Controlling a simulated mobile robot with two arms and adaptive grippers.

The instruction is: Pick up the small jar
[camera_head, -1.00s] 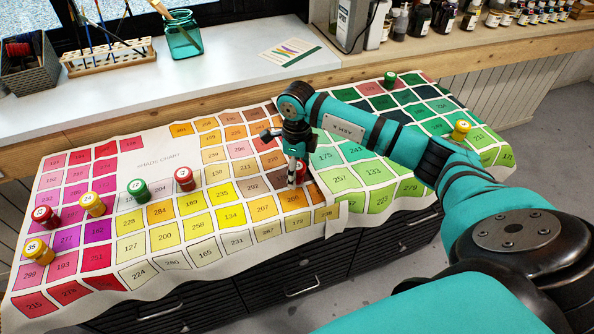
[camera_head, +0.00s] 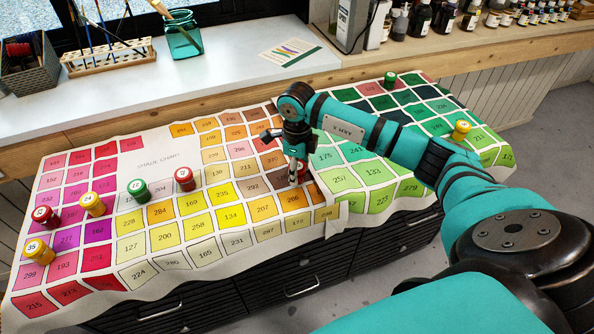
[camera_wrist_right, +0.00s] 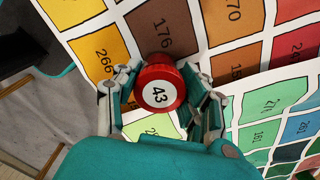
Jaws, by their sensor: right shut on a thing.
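A small red jar (camera_wrist_right: 160,94) with a white top marked 43 stands between the fingers of my right gripper (camera_wrist_right: 163,98) in the right wrist view. The fingers are shut on it from both sides. In the head view the right gripper (camera_head: 297,172) points down at the shade chart (camera_head: 140,168), and only a bit of the red jar (camera_head: 303,169) shows beside the fingers. The jar is at the chart, near squares 266 and 176; I cannot tell whether it touches the cloth. My left gripper does not show.
Other small jars stand on the chart: a green one (camera_head: 138,190), red ones (camera_head: 184,179) and yellow ones (camera_head: 92,204) at left, a green one (camera_head: 390,79) and a yellow one (camera_head: 461,130) at right. Behind is a white counter (camera_head: 225,75) with a teal glass jar (camera_head: 183,38).

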